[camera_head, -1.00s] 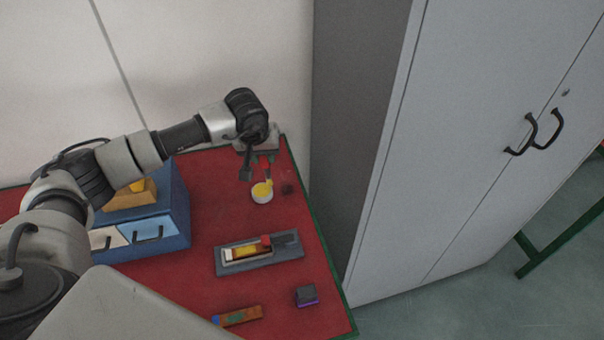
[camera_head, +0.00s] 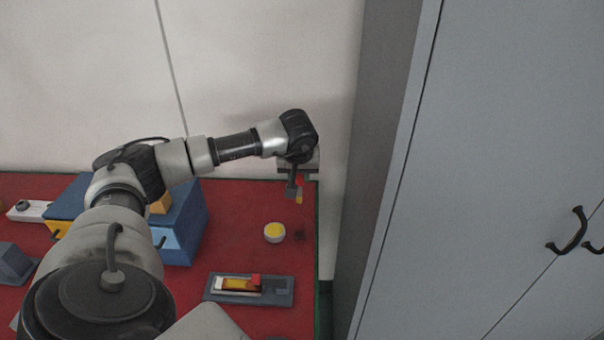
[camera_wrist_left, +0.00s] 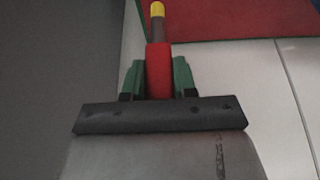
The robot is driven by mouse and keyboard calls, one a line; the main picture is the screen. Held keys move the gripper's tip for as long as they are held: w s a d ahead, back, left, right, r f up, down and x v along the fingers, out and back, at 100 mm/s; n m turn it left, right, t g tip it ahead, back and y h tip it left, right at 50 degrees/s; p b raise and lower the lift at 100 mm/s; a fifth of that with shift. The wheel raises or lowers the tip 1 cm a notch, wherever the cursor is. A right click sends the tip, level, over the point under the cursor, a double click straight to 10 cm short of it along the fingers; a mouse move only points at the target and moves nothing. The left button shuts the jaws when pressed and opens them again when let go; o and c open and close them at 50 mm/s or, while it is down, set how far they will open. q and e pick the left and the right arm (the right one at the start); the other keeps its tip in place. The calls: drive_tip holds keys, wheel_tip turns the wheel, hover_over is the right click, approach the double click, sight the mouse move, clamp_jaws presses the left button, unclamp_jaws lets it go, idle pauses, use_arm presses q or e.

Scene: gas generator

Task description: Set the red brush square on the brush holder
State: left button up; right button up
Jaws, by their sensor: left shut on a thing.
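My left gripper (camera_head: 297,188) is shut on the red brush (camera_head: 299,180), at the far right corner of the red table. The brush has a yellow tip, which points down in the head view. In the left wrist view the red brush (camera_wrist_left: 158,72) sits between the green finger pads, its yellow tip pointing away from the gripper. I cannot tell which piece is the brush holder. My right gripper is not in view.
A grey tray (camera_head: 213,294) with yellow and red parts lies near the table's right edge. A blue drawer box (camera_head: 187,225) stands left. A grey cabinet (camera_head: 500,170) rises right of the table, and a white wall is behind.

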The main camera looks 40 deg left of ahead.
sight(300, 191)
use_arm(q)
drive_tip(key=shift+w+d+f+b, duration=0.1)
drive_tip(key=shift+d+f+b, duration=0.1)
drive_tip(key=shift+f+b, duration=0.6)
wheel_tip(300, 191, down, 4)
drive_tip(key=b, duration=0.2)
drive_tip(key=shift+f+b, duration=0.15)
drive_tip(key=shift+b, duration=0.2)
drive_tip(key=shift+f, duration=0.1)
idle(0.5)
drive_tip(key=shift+f+b, duration=0.45)
drive_tip(key=shift+f, duration=0.05)
wheel_tip(300, 191, down, 6)
drive_tip(key=b, duration=0.4)
drive_tip(key=o, duration=1)
idle(0.7)
